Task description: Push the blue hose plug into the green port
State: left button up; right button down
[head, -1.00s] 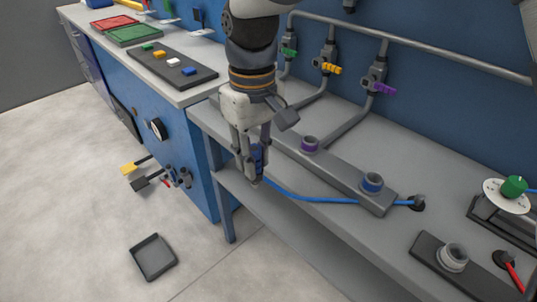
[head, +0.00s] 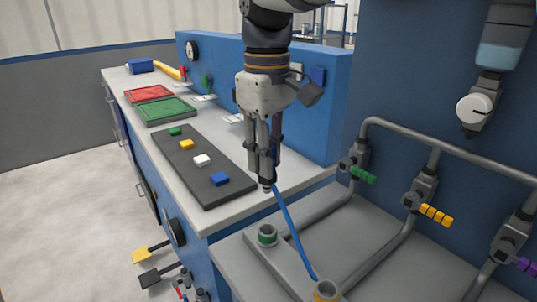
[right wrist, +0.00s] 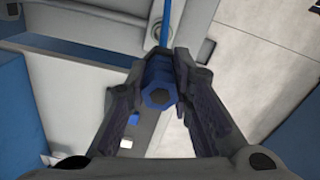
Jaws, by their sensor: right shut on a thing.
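My right gripper (head: 265,170) points down in the head view and is shut on the blue hose plug, which its fingers mostly hide. In the right wrist view the blue hexagonal plug (right wrist: 158,94) sits between both fingers. The blue hose (head: 290,228) runs from the gripper down to the right. My left gripper is not in view.
A dark board (head: 200,166) with coloured blocks lies left of the gripper. Green (head: 167,110) and red trays are behind it. A yellow-ringed port (head: 326,291) is at the bottom edge. Grey pipes (head: 398,244) with coloured valve handles rise at right.

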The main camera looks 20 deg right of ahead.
aim_at(267, 181)
jog(key=f, duration=0.7)
jog(key=shift+s, duration=0.25)
jog(key=shift+f, duration=0.65)
jog(key=shift+f, duration=0.2)
jog(key=shift+f, duration=0.45)
jog(key=shift+f, duration=1)
jog(key=c, duration=1.3)
grip_release()
jog(key=shift+c, duration=0.2)
